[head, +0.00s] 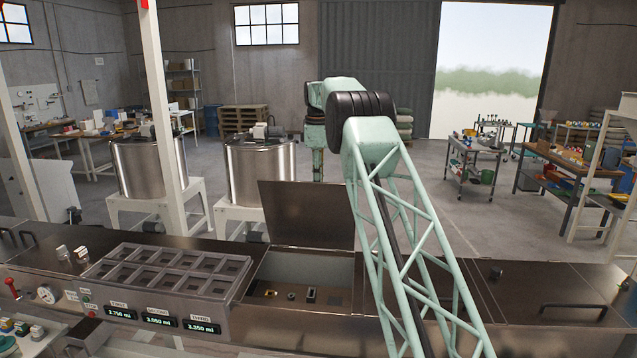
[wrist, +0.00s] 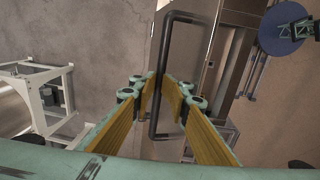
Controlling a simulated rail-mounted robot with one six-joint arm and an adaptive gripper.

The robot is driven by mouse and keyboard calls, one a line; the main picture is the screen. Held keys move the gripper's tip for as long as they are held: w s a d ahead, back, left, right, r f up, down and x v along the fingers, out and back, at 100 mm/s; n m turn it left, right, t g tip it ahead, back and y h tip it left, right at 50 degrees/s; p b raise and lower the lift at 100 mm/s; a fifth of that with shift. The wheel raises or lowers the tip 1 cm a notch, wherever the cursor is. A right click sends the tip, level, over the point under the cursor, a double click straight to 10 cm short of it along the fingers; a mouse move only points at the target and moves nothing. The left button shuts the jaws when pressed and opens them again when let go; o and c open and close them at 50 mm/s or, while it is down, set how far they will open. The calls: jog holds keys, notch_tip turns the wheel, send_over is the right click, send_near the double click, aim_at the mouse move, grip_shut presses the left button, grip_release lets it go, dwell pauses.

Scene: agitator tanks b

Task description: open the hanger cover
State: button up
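The hanger cover (head: 308,213) is a dark metal lid on the long bench in the head view. It stands raised and tilted back behind an open compartment (head: 305,272). Its inner face is towards me, and its outer face is hidden. In the wrist view a dark bar handle (wrist: 164,48) stands out from a brown panel (wrist: 213,50). My gripper (wrist: 160,78) has its yellow-faced fingers on both sides of the bar, with the tips close on it; it looks shut on the handle. In the head view the gripper's fingers are hidden behind the raised cover.
A shut cover with a black handle (head: 573,307) lies to the right. A grid tray (head: 165,268) and readouts (head: 172,322) are to the left. Two steel tanks (head: 258,172) on white stands (head: 237,213) are behind the bench. A white post (head: 163,110) rises at the left.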

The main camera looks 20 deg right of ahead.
jog(key=shift+o, duration=1.4)
jog(key=shift+d+f, duration=0.25)
jog(key=shift+f, duration=0.95)
jog(key=shift+o, duration=0.2)
jog(key=shift+s, duration=0.1)
jog(key=shift+r, duration=0.2)
jog(key=shift+w+r, duration=0.2)
jog(key=shift+r, duration=0.5)
notch_tip(320, 180, up, 12)
jog(key=s+a, duration=0.1)
jog(key=shift+r, duration=0.15)
